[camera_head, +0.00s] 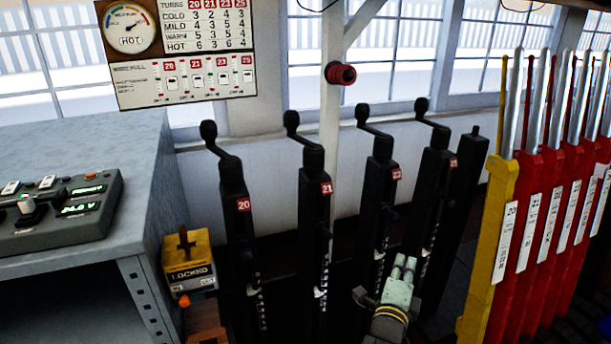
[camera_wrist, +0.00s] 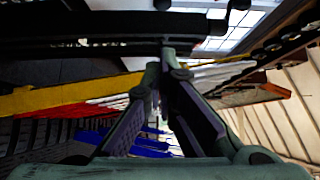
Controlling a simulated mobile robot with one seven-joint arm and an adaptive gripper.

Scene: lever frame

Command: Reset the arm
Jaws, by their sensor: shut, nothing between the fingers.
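My gripper (camera_head: 405,268) is at the lower middle right of the head view, in front of the black crank posts. Its two pale green fingers are together with nothing between them. In the wrist view the fingers (camera_wrist: 160,72) converge to closed tips near a dark post (camera_wrist: 110,30) that runs across the top; I cannot tell whether they touch it. Black crank posts marked 20 (camera_head: 236,215), 21 (camera_head: 316,200) and more to the right stand upright, each with a knobbed handle on top. The gripper is low beside the posts on the right.
A row of red levers (camera_head: 560,220) with a yellow one (camera_head: 490,240) in front stands at the right. A grey desk (camera_head: 80,150) with a control box (camera_head: 60,215) is at the left. A yellow box marked LOCKED (camera_head: 190,262) sits beside it. A chart board (camera_head: 190,50) hangs above.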

